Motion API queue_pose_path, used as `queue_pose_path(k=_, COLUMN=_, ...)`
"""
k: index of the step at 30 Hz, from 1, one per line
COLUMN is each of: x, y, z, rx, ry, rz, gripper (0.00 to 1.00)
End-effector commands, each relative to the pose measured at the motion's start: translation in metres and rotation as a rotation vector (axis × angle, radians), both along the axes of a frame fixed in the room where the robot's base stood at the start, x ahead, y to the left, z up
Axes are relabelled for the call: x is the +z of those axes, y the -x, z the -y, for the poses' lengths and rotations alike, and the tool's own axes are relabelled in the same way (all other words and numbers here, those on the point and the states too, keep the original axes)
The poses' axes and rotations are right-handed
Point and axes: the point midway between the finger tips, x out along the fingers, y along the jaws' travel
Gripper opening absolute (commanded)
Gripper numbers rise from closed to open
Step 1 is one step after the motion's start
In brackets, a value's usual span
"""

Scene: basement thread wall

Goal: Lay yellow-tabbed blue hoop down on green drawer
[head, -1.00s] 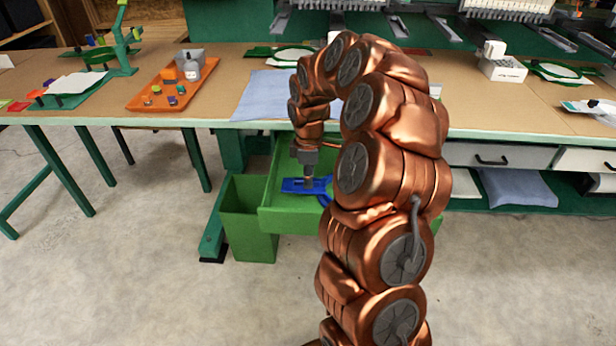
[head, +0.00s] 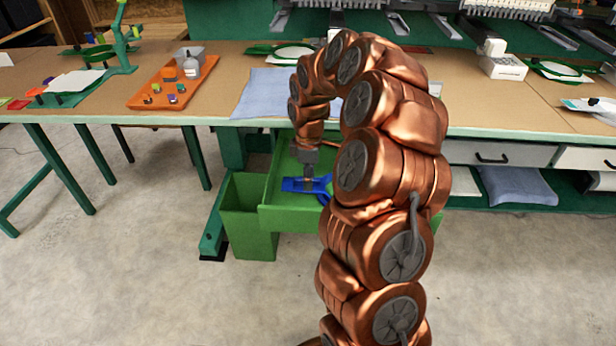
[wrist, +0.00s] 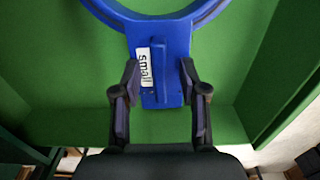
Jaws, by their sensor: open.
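The blue hoop (wrist: 200,14) lies in the open green drawer (wrist: 66,70), its ring cut off by the top of the wrist view. Its blue handle (wrist: 174,42) bears a white label reading "small" and points toward my gripper (wrist: 160,78). No yellow tab shows. My gripper is open, with one finger on each side of the handle and a gap at both sides. In the head view, my gripper (head: 308,182) is down in the drawer (head: 285,218) at the hoop's blue handle (head: 291,185); my arm hides much of the ring.
A green bin (head: 248,215) stands left of the drawer. Above is the worktable (head: 220,90) with a blue cloth (head: 268,92) and an orange tray (head: 150,98) of small items. White closed drawers (head: 500,155) are to the right. The floor in front is clear.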

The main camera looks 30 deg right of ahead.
Motion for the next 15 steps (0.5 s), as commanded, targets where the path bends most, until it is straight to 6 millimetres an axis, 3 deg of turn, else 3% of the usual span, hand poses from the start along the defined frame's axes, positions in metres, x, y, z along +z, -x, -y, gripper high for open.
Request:
queue_pose_path(k=7, x=0.022, y=0.000, z=0.000, rx=0.001, ry=0.000, rz=0.000, gripper=0.43)
queue_pose_path(k=15, x=0.075, y=-0.002, z=0.000, rx=0.000, ry=0.003, rz=0.007, gripper=0.43)
